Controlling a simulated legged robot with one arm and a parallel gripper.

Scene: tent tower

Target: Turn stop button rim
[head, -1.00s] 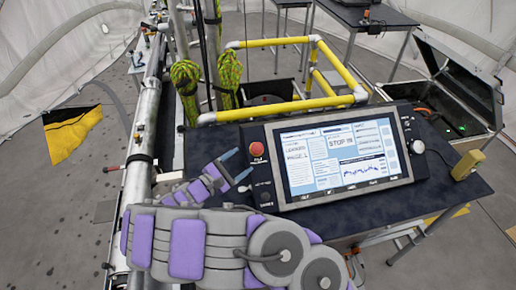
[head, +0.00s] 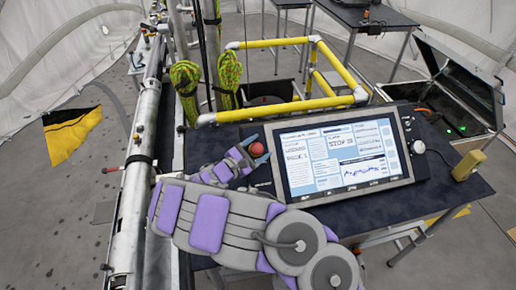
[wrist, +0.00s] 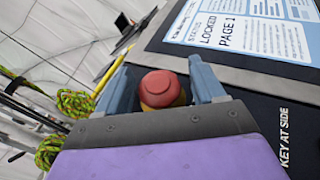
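The red stop button (head: 257,149) sits at the left end of the control console, beside the screen. My gripper (head: 251,149) is at it, coming from the lower left. In the wrist view the red button (wrist: 163,88) lies between the two blue-grey fingers of my gripper (wrist: 160,80). The fingers are apart, one on each side, with what looks like a narrow gap; contact cannot be told. The button's lower part is hidden behind the gripper's front edge. The console screen (head: 340,160) is lit and its wrist-view text reads "STATUS LOCKED PAGE 1".
The console stands on a dark table (head: 450,190). A yellow pipe frame (head: 280,110) is behind. A metal pipe (head: 140,150) and green ropes (head: 187,85) are at left.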

